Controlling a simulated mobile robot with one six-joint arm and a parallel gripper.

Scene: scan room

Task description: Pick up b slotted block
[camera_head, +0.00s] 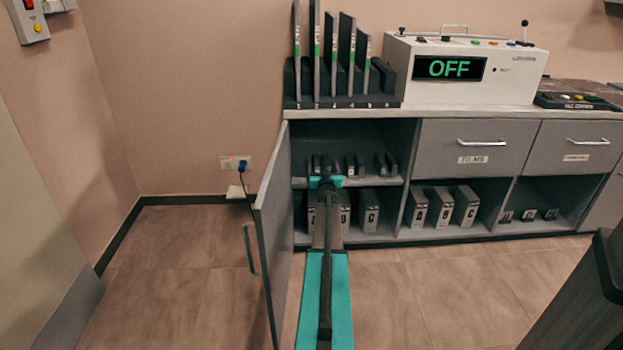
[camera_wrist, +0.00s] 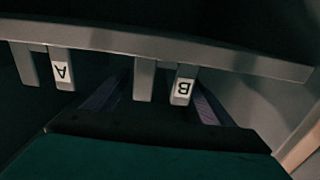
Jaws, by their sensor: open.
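In the wrist view, a grey block labelled B (camera_wrist: 184,86) and a grey block labelled A (camera_wrist: 62,72) show below a pale shelf edge, their letters upside down. Each seems to have two upright parts with a gap. My gripper (camera_wrist: 155,98) is open, its dark fingers spread on either side of the B block; I cannot tell whether they touch it. In the head view my gripper (camera_head: 325,176) reaches into the open cabinet at the middle shelf. Small dark slotted blocks (camera_head: 385,164) stand there, their labels unreadable and the left ones partly hidden by my gripper.
The open cabinet door (camera_head: 273,235) stands just left of my arm. Labelled boxes, including C (camera_head: 371,210), fill the lower shelf. The counter above carries a rack of upright plates (camera_head: 345,102) and a white machine reading OFF (camera_head: 465,75). The floor is clear at left.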

